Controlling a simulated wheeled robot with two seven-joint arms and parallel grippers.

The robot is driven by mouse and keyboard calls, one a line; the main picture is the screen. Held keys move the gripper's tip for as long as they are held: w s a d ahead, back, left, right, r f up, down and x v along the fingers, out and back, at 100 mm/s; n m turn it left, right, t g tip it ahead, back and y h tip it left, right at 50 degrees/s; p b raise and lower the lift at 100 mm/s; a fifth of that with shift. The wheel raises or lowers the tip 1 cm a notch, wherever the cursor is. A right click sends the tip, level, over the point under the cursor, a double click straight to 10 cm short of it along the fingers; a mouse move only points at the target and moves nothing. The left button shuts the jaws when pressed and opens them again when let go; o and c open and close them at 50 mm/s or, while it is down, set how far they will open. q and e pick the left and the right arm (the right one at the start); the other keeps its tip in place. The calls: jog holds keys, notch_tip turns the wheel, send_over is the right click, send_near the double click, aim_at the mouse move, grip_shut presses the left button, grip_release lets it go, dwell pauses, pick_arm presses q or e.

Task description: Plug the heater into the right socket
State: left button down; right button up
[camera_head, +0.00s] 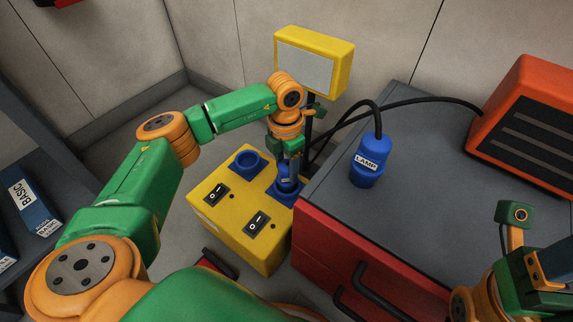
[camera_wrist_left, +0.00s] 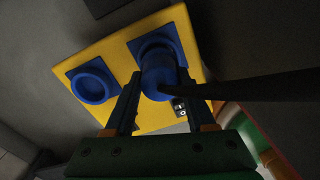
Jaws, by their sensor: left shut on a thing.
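The yellow socket box (camera_head: 215,200) has two blue sockets and two black switches. My left gripper (camera_head: 290,160) is shut on a blue plug (camera_head: 287,181) over the right socket (camera_head: 284,196). In the left wrist view the plug (camera_wrist_left: 158,82) lines up with the right socket (camera_wrist_left: 150,45) between the fingers (camera_wrist_left: 160,100); I cannot tell how deep it sits. The left socket (camera_head: 247,163) is empty. The orange-red heater (camera_head: 530,120) stands on the grey cabinet top, its black cable running left toward the gripper. My right gripper (camera_head: 540,275) is partly in view, its fingers unclear.
A blue plug labelled LAMP (camera_head: 369,163) stands upright on the grey cabinet top (camera_head: 420,200), near the box, with its cable arching left. The yellow lamp (camera_head: 312,62) stands behind. The red cabinet front with a dark handle (camera_head: 380,300) borders the box. A dark shelf (camera_head: 50,190) is at left.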

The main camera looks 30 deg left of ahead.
dwell(0.5)
pick_arm(q)
jog(key=shift+f, duration=0.65)
dwell(0.4)
jog(key=c, duration=0.5)
grip_release()
